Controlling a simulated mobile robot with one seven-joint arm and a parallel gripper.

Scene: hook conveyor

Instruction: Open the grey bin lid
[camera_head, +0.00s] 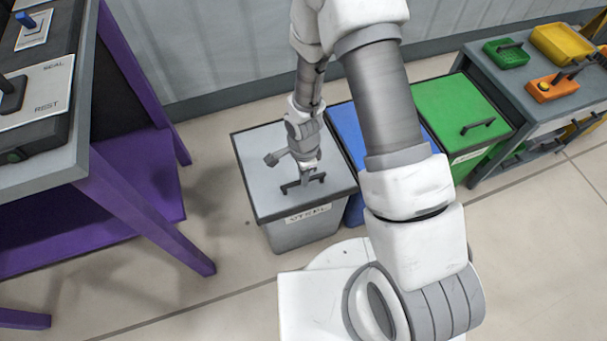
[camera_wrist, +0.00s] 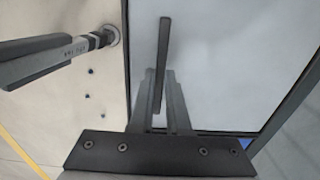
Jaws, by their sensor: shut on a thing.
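The grey bin (camera_head: 306,233) stands on the floor left of the blue bin, with its flat grey lid (camera_head: 262,157) lying shut on top. A dark bar handle (camera_head: 291,188) sits near the lid's front edge, above a label on the bin's front that reads roughly "STEEL". My gripper (camera_head: 308,178) reaches down to this handle and is shut on it. In the wrist view, the handle (camera_wrist: 164,45) runs between the two fingers of my gripper (camera_wrist: 164,85), with the lid (camera_wrist: 220,60) behind. The fingers hide part of the handle.
A blue bin (camera_head: 343,122) stands right beside the grey one, partly behind my arm. A green bin (camera_head: 455,105) is farther right, next to a grey bench (camera_head: 500,85) with trays. A purple-legged table (camera_head: 140,210) is at the left. Floor is clear between it and the grey bin.

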